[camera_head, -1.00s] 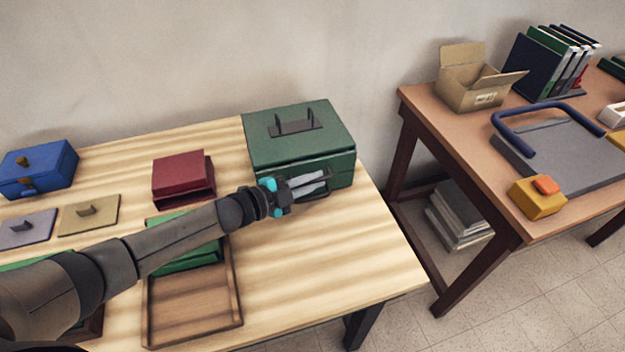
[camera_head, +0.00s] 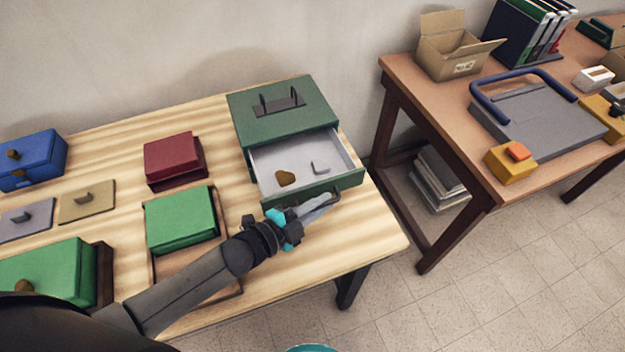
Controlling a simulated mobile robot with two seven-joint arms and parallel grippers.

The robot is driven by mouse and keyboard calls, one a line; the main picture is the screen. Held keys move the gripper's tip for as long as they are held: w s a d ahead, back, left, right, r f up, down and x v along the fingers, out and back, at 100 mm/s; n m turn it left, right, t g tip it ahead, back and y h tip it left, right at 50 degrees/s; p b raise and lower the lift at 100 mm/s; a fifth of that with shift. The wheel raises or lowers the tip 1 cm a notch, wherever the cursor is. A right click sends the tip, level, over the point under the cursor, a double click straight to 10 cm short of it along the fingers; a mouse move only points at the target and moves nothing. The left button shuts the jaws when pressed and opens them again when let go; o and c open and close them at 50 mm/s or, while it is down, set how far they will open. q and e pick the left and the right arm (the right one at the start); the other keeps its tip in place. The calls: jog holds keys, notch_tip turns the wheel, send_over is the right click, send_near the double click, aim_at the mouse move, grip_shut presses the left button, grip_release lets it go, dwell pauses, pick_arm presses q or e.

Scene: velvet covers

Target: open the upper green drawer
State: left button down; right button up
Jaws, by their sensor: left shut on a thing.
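The dark green drawer box (camera_head: 282,118) stands at the right end of the light wooden table. Its drawer (camera_head: 345,184) is pulled well out toward me, showing a pale grey inside. A small brown lump (camera_head: 285,178) and a small light grey piece (camera_head: 320,167) lie in it. Whether there is another drawer below is hidden. My left gripper (camera_head: 328,201) is shut on the drawer handle (camera_head: 297,195), at the drawer's front; its fingers partly cover the handle. My right gripper is not in view.
A dark red box (camera_head: 173,158), a bright green box (camera_head: 180,218) and a blue box (camera_head: 32,160) stand to the left on the table. Another green box (camera_head: 45,272) is at lower left. A brown table (camera_head: 400,72) with a cardboard box (camera_head: 452,50) stands to the right, across a floor gap.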

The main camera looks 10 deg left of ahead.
pick_arm(q)
jog(key=shift+s+d, duration=0.15)
jog(key=shift+s, duration=0.15)
jog(key=c, duration=1.2)
grip_release()
jog(key=shift+w, duration=0.1)
jog(key=p+v, duration=0.1)
jog(key=v, duration=1.4)
jog(key=shift+f, duration=0.1)
